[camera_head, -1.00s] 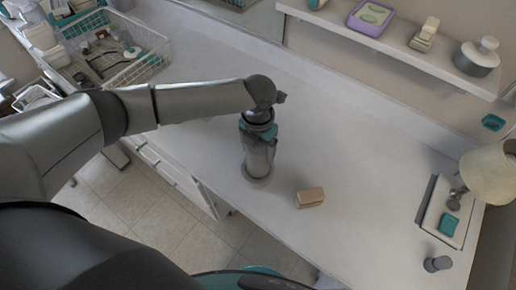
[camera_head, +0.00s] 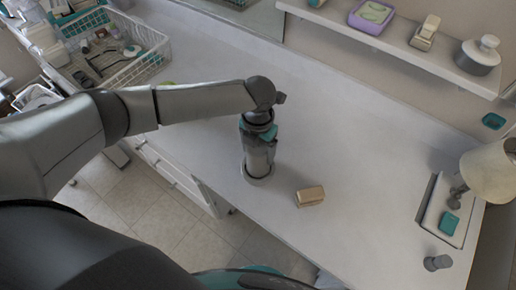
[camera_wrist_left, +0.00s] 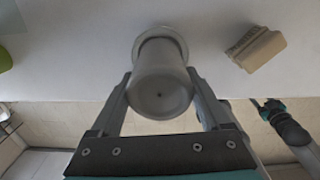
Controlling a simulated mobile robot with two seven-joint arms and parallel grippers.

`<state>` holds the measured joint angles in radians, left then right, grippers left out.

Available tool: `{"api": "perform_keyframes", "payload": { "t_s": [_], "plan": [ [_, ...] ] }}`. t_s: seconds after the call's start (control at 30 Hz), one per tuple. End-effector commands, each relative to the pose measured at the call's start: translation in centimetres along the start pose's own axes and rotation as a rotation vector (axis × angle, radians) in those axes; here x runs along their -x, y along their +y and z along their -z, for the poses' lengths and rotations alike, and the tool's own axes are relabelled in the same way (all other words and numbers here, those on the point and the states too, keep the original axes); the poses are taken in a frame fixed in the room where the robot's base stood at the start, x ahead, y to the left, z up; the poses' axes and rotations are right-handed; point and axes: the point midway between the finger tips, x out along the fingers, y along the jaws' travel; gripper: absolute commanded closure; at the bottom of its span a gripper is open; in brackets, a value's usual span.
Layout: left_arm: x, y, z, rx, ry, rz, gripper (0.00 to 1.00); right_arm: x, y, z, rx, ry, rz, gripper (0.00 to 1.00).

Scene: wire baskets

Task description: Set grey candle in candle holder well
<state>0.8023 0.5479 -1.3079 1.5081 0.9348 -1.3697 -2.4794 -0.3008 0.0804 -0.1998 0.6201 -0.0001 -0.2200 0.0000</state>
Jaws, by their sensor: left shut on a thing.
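The grey candle (camera_wrist_left: 160,92) is a smooth cylinder with a dark dot in the middle of its end, seen nearly end-on in the left wrist view. My left gripper (camera_head: 260,160) is shut on it, one finger on each side, pointing down over the counter. In the left wrist view, the gripper (camera_wrist_left: 163,98) shows the candle between its fingers. A wider round grey rim, likely the candle holder (camera_head: 258,180), shows around the candle's lower end. Whether the candle is seated in the well is hidden. A dark jointed part with teal, likely my right arm, shows at the right of the wrist view.
A tan block (camera_head: 310,196) lies on the counter, right of the gripper. A wire basket (camera_head: 125,55) stands at the back left. A lamp (camera_head: 488,172), a tray (camera_head: 430,207) and a small grey cylinder (camera_head: 437,263) are at the right. The counter between is clear.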

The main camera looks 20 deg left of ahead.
Motion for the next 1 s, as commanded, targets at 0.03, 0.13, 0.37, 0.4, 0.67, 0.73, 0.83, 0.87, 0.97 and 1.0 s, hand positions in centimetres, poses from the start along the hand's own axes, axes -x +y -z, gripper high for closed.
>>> {"api": "perform_keyframes", "payload": {
  "t_s": [0.03, 0.13, 0.37, 0.4, 0.67, 0.73, 0.83, 0.87, 0.97, 1.0],
  "plan": [
    [-0.1, 0.0, -0.1, 0.000, -0.002, 0.001, 1.00, -0.1, 0.0, 0.0, 0.000, 0.000, 0.000, 0.50],
    [-0.2, 0.0, -0.1, -0.001, -0.002, 0.001, 1.00, -0.2, 0.0, 0.0, 0.000, 0.000, 0.000, 0.50],
    [-0.6, 0.0, -0.1, -0.001, -0.002, 0.000, 1.00, -0.4, 0.0, 0.0, 0.000, 0.001, 0.000, 0.50],
    [-0.6, 0.0, -0.1, 0.000, -0.002, 0.000, 1.00, -0.5, -0.1, 0.0, 0.000, 0.001, 0.001, 0.50],
    [-1.0, 0.0, -0.1, 0.000, -0.001, 0.000, 1.00, -0.7, -0.1, 0.0, 0.000, 0.001, 0.001, 0.50],
    [-1.1, 0.0, -0.1, 0.000, -0.001, 0.000, 1.00, -0.8, -0.1, 0.0, 0.000, 0.001, 0.001, 0.50],
    [-1.2, 0.0, -0.1, 0.000, -0.001, 0.000, 1.00, -0.9, -0.1, 0.0, 0.000, 0.001, 0.001, 0.50],
    [-1.3, 0.0, -0.1, 0.000, -0.001, 0.000, 1.00, -0.9, -0.1, 0.0, 0.000, 0.001, 0.001, 0.50],
    [-1.3, 0.0, -0.1, 0.000, -0.001, 0.000, 1.00, -0.9, -0.1, 0.0, 0.000, 0.001, 0.001, 0.50],
    [-1.3, 0.0, -0.1, 0.000, -0.001, 0.000, 1.00, -0.9, -0.1, 0.0, 0.000, 0.001, 0.001, 0.50]
  ]
}}
